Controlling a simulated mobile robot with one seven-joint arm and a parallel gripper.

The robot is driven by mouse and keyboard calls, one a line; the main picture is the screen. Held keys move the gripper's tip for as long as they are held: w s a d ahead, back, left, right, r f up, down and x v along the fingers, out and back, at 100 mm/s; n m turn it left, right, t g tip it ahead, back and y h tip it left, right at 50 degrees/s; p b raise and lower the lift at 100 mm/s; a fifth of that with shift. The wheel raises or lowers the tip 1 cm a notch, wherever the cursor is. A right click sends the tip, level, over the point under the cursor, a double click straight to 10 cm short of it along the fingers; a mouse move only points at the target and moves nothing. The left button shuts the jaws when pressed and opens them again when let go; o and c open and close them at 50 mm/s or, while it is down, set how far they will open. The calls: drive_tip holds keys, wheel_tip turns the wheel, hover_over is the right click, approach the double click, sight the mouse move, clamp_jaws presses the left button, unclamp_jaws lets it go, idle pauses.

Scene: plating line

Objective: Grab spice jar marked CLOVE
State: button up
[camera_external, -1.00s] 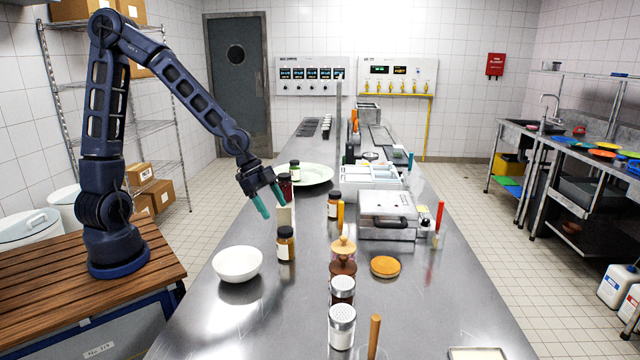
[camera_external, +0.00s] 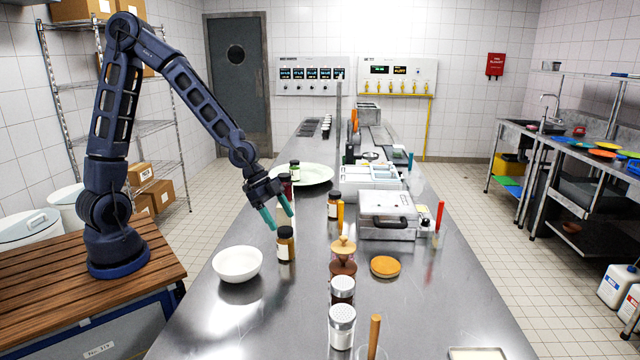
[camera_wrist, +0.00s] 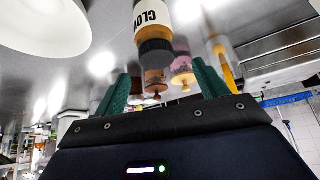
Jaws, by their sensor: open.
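The spice jar marked CLOVE (camera_external: 286,246) stands upright on the steel counter, right of a white bowl, with a dark lid and a pale label. In the wrist view the jar (camera_wrist: 154,25) shows upside down, with part of its label reading "CLO" and its dark lid toward me. My gripper (camera_external: 280,217) is open and empty, just above and behind the jar in the outside view. Its green fingers (camera_wrist: 160,92) stand apart in the wrist view, with the jar's lid beyond and between them. I see no contact with the jar.
The white bowl (camera_external: 238,264) is left of the jar. A similar dark-lidded jar (camera_external: 334,205) stands to the right, and other jars (camera_external: 294,172) stand behind near a pale plate (camera_external: 314,174). Shakers (camera_external: 342,326) are in front right. Front-left counter is clear.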

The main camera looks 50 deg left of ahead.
sight(285, 229)
drive_tip(key=shift+x, duration=0.85)
drive_tip(key=shift+f, duration=0.2)
drive_tip(key=shift+s+x, duration=0.15)
drive_tip(key=shift+x, duration=0.5)
drive_tip(key=shift+s+x, duration=0.1)
drive_tip(key=shift+x, duration=0.6)
drive_tip(key=shift+a+x, duration=0.2)
drive_tip(key=shift+x, duration=0.95)
drive_tip(key=shift+w+f, duration=0.1)
drive_tip(key=c, duration=1.2)
drive_tip(key=shift+o, duration=0.2)
